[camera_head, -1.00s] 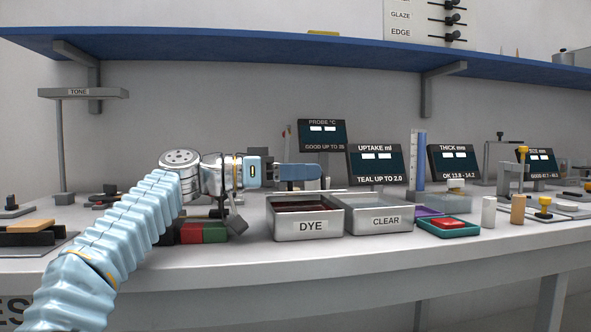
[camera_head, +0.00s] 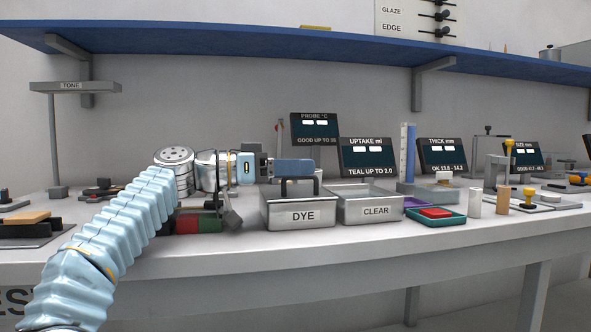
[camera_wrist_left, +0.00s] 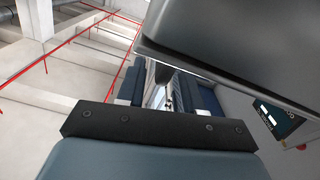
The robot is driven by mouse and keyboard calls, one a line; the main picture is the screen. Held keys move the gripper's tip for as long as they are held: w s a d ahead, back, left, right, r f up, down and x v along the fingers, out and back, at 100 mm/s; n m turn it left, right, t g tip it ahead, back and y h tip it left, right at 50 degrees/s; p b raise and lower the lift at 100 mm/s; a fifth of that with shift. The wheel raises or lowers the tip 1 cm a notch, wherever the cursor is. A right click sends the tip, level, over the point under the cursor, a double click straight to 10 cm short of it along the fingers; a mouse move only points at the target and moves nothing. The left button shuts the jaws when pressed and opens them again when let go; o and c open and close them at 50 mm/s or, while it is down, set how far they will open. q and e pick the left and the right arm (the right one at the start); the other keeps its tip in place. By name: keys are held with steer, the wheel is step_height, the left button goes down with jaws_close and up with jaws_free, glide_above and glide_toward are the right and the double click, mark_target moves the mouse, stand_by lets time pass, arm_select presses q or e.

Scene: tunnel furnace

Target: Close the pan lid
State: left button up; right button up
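The metal DYE pan (camera_head: 300,215) stands on the bench. Its dark contents no longer show; a grey metal lid (camera_head: 270,192) with a dark arched handle (camera_head: 300,180) appears to cover it. My left gripper (camera_head: 308,167) comes in from the left, its blue finger level, right over the handle. I cannot tell whether it touches the handle. Seen edge-on, its fingers overlap. The left wrist view is filled with close dark parts and does not clearly show the finger gap or the lid. My right gripper is not in view.
The open CLEAR tray (camera_head: 375,210) stands close on the pan's right. A teal tray with a red block (camera_head: 435,213) lies farther right. Red and green blocks (camera_head: 200,224) sit left of the pan. Display screens (camera_head: 367,157) stand behind, below a blue shelf (camera_head: 300,50).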

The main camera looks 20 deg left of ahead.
arm_select(q)
step_height(320, 180, up, 3)
steer(key=shift+r+p, duration=0.2)
steer(key=shift+p, duration=0.95)
steer(key=s+d+r, duration=0.2)
steer(key=s+r, duration=0.2)
steer(key=s, duration=0.2)
steer(key=s+d+r+p, duration=0.1)
steer(key=s+d+r, duration=0.1)
steer(key=s+r, duration=0.3)
steer(key=shift+s+d+r, duration=0.3)
steer(key=shift+s+d, duration=0.1)
steer(key=shift+s, duration=0.7)
